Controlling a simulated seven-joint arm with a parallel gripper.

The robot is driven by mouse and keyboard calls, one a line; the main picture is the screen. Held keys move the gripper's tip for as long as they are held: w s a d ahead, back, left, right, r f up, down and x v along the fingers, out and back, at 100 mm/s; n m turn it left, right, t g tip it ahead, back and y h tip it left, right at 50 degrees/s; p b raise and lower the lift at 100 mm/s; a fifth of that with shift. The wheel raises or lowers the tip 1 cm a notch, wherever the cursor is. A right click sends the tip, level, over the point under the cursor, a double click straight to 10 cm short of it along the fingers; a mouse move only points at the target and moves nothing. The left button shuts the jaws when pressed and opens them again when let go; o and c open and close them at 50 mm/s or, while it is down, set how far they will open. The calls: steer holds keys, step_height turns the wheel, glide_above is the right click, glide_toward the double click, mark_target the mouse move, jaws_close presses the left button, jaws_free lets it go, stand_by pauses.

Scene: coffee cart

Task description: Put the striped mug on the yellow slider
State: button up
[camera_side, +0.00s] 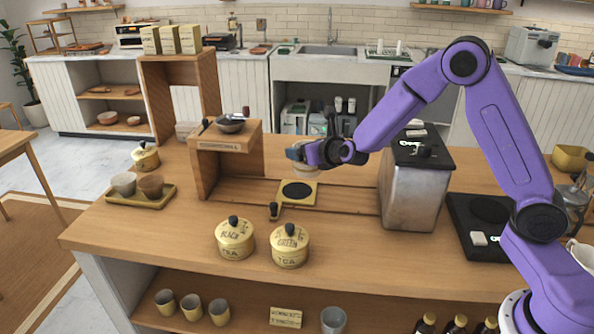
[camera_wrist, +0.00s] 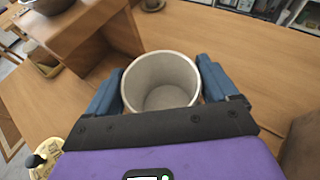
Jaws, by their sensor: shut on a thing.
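My gripper (camera_side: 298,153) is shut on a pale mug, with a blue finger on each side of it in the wrist view (camera_wrist: 161,88). The mug (camera_wrist: 160,72) is upright, and I look down into its empty inside; its stripes are not clear. In the side view only a small part of the mug (camera_side: 306,172) shows under the fingers. The yellow slider (camera_side: 312,190), a square plate with a dark round pad, lies on the counter just below and in front of the mug. The mug appears to be above the counter, apart from the slider.
A wooden stand (camera_side: 207,170) with a dark bowl on top is left of the slider. A metal-sided machine (camera_side: 411,195) stands to the right. Two yellow tea tins (camera_side: 235,240) (camera_side: 290,247) sit in front. A tray with two cups (camera_side: 158,200) is far left.

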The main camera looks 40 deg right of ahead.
steer(key=shift+w+a+f, duration=0.1)
steer(key=shift+w+f, duration=0.6)
steer(key=shift+f, duration=0.7)
steer(key=shift+w+f, duration=0.75)
steer(key=shift+f, duration=0.6)
steer(key=shift+w+a+f, duration=0.1)
steer(key=shift+w+f, duration=0.6)
steer(key=shift+f, duration=0.7)
steer(key=shift+f, duration=0.1)
